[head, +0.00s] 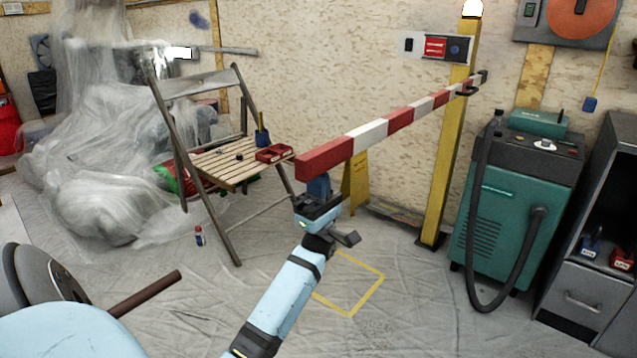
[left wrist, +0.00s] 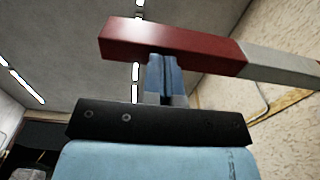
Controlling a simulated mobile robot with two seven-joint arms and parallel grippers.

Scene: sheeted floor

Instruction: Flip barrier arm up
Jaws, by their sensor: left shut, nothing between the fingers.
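The red and white striped barrier arm (head: 370,132) runs out from a yellow post (head: 447,150), roughly level, with its red end nearest me. It also shows in the left wrist view (left wrist: 172,46), crossing above the gripper. My left gripper (head: 319,184) is just under the red end, pointing up, with its fingers shut and nothing between them. In the left wrist view its blue fingers (left wrist: 165,75) reach up to the underside of the red end and seem to touch it. The fingertips are partly hidden by the arm. My right gripper is not in view.
A wooden folding chair (head: 228,165) with a red tray stands left of the barrier. A teal machine (head: 512,205) with a hose stands right of the post. A yellow floor sign (head: 355,183) is behind the gripper. Sheeted floor with a yellow square (head: 366,298) is clear.

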